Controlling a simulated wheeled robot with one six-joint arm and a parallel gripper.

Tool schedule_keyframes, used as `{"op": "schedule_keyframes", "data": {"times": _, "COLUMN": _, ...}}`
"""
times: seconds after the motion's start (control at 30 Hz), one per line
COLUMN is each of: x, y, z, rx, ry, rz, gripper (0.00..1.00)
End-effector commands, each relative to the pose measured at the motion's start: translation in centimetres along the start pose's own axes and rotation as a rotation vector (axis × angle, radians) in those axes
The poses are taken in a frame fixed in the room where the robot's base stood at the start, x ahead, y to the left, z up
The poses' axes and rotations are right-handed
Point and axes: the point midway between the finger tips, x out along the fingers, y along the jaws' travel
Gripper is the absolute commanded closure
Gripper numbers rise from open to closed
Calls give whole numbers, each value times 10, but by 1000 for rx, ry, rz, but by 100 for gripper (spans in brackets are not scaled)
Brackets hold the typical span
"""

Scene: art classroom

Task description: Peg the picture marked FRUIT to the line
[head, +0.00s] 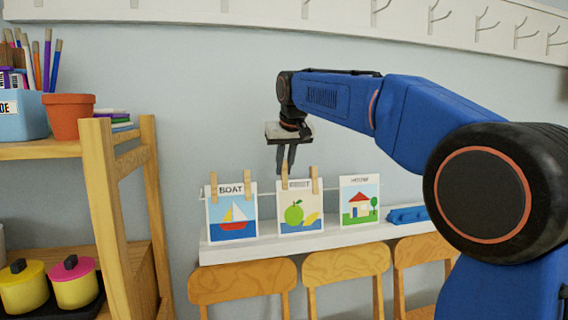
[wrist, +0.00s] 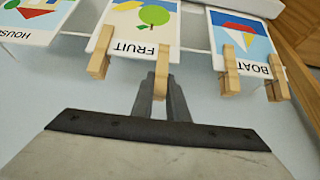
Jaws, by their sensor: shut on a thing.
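The FRUIT picture (head: 300,215), with a green apple and a yellow fruit, stands upright in the middle of three pictures; it shows upside down in the wrist view (wrist: 125,40). A wooden peg (head: 314,180) sits on its top right corner, at left in the wrist view (wrist: 100,60). My gripper (head: 285,168) is above the picture's top left part, shut on another wooden peg (wrist: 161,84). That peg is at the picture's top edge, overlapping the label in the head view. Whether it grips the picture and line (wrist: 195,50) I cannot tell.
The BOAT picture (head: 231,215) at left has two pegs on its top edge. The HOUSE picture (head: 360,207) at right shows no pegs. A white ledge (head: 350,237) is below, with a blue object (head: 408,214) on it. Chairs (head: 345,265) and a wooden shelf (head: 100,170) stand nearby.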

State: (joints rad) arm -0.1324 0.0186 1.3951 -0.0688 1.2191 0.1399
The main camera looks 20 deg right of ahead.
Motion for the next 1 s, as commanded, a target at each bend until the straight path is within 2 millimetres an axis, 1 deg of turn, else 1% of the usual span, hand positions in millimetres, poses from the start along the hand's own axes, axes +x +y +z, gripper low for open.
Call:
{"op": "schedule_keyframes", "data": {"times": 0.43, "x": 13, "y": 0, "z": 9, "rx": 0, "ry": -1, "rz": 1, "gripper": 99}}
{"op": "schedule_keyframes", "data": {"times": 1.0, "x": 14, "y": 0, "z": 10, "rx": 0, "ry": -1, "rz": 1, "gripper": 99}}
